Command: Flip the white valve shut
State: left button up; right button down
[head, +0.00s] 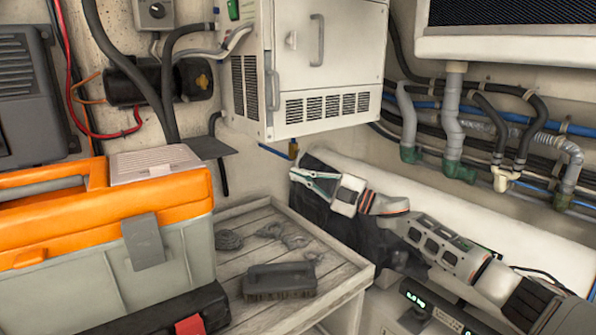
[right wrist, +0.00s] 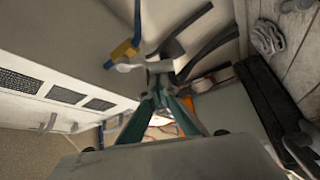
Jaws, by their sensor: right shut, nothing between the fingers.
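A small brass-yellow valve body (right wrist: 122,51) sits on a blue pipe (right wrist: 137,22) in the right wrist view. A short white lever (right wrist: 130,67) lies beside it, close to my fingertips; I cannot tell whether they touch. In the head view the brass fitting (head: 293,150) shows below the white cabinet, and its lever is not clear. My right gripper (head: 297,176) reaches in from the right, just below the fitting. Its teal fingers (right wrist: 160,76) are shut with nothing between them. My left gripper is not in view.
The white vented cabinet (head: 325,65) hangs just above my right gripper. A wooden crate top (head: 225,262) bears a brush (head: 280,281) and coils of rope. An orange and grey toolbox (head: 105,235) stands at left. Hoses and pipes (head: 455,120) line the right wall.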

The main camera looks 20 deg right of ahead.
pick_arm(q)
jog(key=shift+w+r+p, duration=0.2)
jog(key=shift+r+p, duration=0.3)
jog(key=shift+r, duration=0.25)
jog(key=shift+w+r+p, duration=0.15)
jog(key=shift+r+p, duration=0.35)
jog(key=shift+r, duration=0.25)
pick_arm(e)
jog(key=shift+w+d+f+n+g+h, duration=0.15)
jog(key=shift+d+n+g+h, duration=0.2)
jog(key=shift+n, duration=0.5)
jog(key=shift+w+d+f+n+g+h, duration=0.1)
jog(key=shift+d+n+g+h, duration=0.25)
jog(key=shift+n, duration=0.55)
jog(key=shift+w+d+f+n+g+h, duration=0.2)
jog(key=shift+d+n+g, duration=0.25)
jog(key=shift+n, duration=0.4)
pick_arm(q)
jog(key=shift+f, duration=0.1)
pick_arm(e)
jog(key=shift+s+a, duration=0.1)
jog(key=shift+a, duration=0.05)
